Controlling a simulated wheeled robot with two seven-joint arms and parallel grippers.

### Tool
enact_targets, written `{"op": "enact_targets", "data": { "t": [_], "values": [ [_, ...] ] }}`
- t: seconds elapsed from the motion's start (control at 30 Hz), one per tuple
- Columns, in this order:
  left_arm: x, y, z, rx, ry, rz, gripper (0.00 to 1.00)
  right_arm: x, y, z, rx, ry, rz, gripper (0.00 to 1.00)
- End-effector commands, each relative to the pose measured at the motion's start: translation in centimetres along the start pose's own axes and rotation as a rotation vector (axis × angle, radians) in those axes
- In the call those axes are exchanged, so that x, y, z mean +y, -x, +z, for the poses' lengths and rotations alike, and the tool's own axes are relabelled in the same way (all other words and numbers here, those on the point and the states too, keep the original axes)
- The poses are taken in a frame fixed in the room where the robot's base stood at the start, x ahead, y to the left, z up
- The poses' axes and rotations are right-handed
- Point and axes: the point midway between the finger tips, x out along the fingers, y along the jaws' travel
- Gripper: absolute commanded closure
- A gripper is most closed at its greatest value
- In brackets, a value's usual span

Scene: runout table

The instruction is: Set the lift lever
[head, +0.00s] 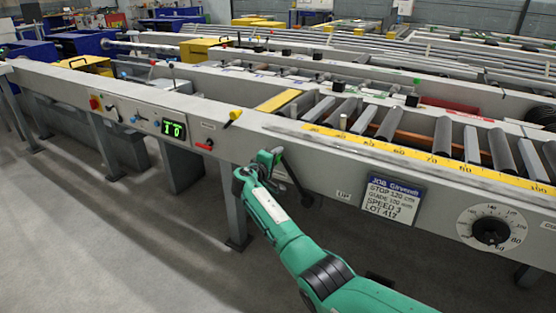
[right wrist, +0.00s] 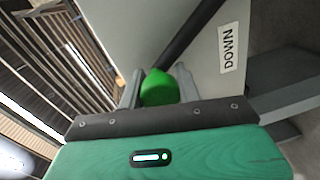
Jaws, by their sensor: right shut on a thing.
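The lift lever has a black shaft (right wrist: 192,32) and a green knob (right wrist: 159,88). In the right wrist view the knob sits between the two grey fingers of my right gripper (right wrist: 160,92), which is shut on it. In the head view my right gripper (head: 272,158) is at the front face of the table rail, and part of the dark lever (head: 291,172) shows just right of it, slanting. A DOWN label (right wrist: 228,48) is on the panel beside the shaft. A LIFT label (head: 343,195) is to the right on the rail. My left gripper is out of view.
A job card (head: 393,193) and a round dial (head: 491,232) are on the rail to the right. A yellow-handled lever (head: 234,116), a green display (head: 174,129) and a red button (head: 94,103) are to the left. Rollers and a yellow scale lie on top. The floor in front is clear.

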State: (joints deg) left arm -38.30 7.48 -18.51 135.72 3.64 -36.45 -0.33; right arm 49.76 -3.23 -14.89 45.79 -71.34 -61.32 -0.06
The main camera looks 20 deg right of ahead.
Motion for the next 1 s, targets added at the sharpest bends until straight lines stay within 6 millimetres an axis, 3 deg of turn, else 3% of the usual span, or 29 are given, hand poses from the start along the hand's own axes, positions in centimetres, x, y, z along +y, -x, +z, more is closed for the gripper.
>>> {"op": "enact_targets", "data": {
  "t": [0.47,0.5,0.57,1.0],
  "values": [
    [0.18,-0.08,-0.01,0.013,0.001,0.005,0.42,-0.41,0.08,-0.14,0.002,0.012,-0.004,1.00],
    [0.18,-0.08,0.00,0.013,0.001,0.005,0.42,-0.42,0.09,-0.15,0.003,0.012,-0.004,0.58],
    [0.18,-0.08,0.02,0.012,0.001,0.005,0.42,-0.40,0.08,-0.14,0.003,0.012,-0.004,0.47],
    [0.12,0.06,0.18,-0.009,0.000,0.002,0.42,-0.15,0.93,-0.20,0.003,0.008,-0.001,0.45]
  ]
}}
